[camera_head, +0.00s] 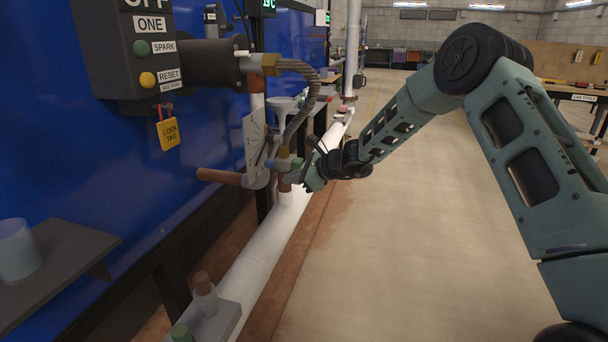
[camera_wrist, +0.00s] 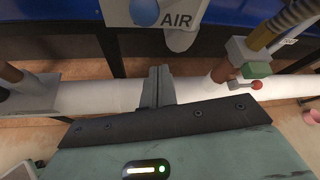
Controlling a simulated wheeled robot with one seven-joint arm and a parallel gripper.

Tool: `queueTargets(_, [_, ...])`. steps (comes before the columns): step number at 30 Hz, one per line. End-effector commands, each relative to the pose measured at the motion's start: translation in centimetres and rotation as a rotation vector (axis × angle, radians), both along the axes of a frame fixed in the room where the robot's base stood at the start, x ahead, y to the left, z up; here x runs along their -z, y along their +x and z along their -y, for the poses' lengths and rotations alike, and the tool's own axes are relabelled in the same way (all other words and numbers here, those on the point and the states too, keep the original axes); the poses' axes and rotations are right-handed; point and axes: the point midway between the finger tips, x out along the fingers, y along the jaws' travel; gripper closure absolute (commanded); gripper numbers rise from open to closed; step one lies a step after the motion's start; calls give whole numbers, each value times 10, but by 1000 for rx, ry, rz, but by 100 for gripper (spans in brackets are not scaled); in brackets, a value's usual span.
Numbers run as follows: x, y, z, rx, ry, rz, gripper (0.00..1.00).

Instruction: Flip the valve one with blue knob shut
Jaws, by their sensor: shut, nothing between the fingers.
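In the head view, the valve one assembly hangs below a braided hose, with a copper pipe stub to its left. A small pale-blue part (camera_head: 284,163) sits on it, perhaps the blue knob; its lever position cannot be made out. My gripper (camera_head: 308,181) is just right of this part, close to it; contact cannot be told. In the wrist view, my gripper's fingers (camera_wrist: 158,87) are shut and empty in front of the white pipe. A grey fitting (camera_wrist: 240,49) with a green block and a red ball (camera_wrist: 256,85) is to their right.
A black control box marked ONE (camera_head: 138,50) is on the blue wall, with a yellow lock tag (camera_head: 168,133) below. The white pipe (camera_head: 262,250) runs along the wall. A grey shelf (camera_head: 60,262) juts out at left. The floor (camera_head: 420,250) at right is clear.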

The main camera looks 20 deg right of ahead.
Motion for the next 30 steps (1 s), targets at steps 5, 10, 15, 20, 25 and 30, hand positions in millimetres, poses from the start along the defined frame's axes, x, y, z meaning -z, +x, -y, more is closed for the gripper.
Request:
queueTargets(5, [8,20,-22,-2,0,2,100])
queueTargets(10, [-15,14,-28,0,-1,1,100])
queueTargets(15, [-24,12,-30,0,-1,1,100])
queueTargets(20, [-24,12,-31,0,0,0,100])
queueTargets(25, [-24,12,-31,0,0,0,100])
queueTargets(30, [-27,11,-31,0,7,-9,100])
